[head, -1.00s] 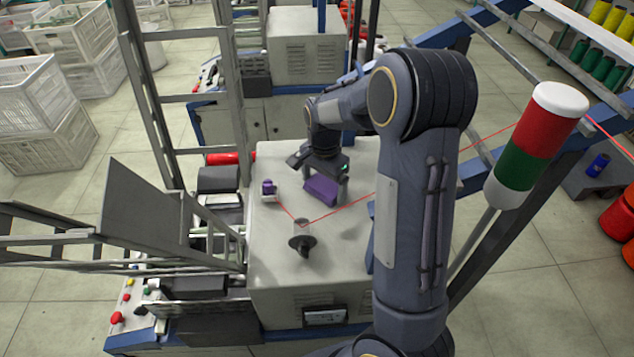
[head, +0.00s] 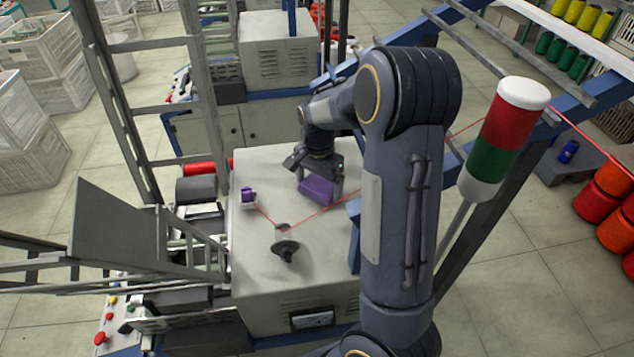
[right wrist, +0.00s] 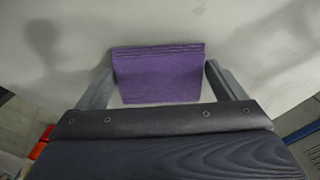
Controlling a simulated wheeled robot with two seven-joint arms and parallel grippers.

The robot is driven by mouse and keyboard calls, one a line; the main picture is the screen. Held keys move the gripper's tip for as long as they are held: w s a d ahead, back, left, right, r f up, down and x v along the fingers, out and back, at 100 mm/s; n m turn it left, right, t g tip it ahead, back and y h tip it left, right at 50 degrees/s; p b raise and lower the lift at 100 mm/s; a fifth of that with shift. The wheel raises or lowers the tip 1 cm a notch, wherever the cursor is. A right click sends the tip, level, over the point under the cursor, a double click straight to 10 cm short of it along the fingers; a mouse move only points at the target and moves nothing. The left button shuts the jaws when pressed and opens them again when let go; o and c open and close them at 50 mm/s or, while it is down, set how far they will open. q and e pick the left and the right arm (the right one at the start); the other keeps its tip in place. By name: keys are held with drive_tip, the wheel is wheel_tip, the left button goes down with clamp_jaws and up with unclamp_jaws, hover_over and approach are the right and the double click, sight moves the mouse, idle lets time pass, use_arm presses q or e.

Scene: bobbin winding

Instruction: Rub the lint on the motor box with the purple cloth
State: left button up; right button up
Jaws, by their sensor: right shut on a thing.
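The purple cloth (head: 316,190) is a folded block held between the fingers of my right gripper (head: 320,180), at the top of the motor box (head: 262,270). In the right wrist view the cloth (right wrist: 158,74) spans the gap between the two fingers (right wrist: 160,82), close to the pale box surface. I cannot tell whether it touches the surface. I cannot make out lint; the arm and cloth may hide it. My left gripper is out of view.
A dark round guide (head: 285,249) stands on the box top, with a red thread running past it. A small purple item (head: 247,195) sits at the box's left edge. A red-green signal lamp (head: 505,135) stands at right. Metal rails flank the left.

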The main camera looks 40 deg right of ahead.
wheel_tip(320, 180, up, 4)
drive_tip(key=p, duration=0.2)
drive_tip(key=shift+p, duration=0.35)
drive_tip(key=shift+r, duration=0.75)
drive_tip(key=shift+r, duration=1.5)
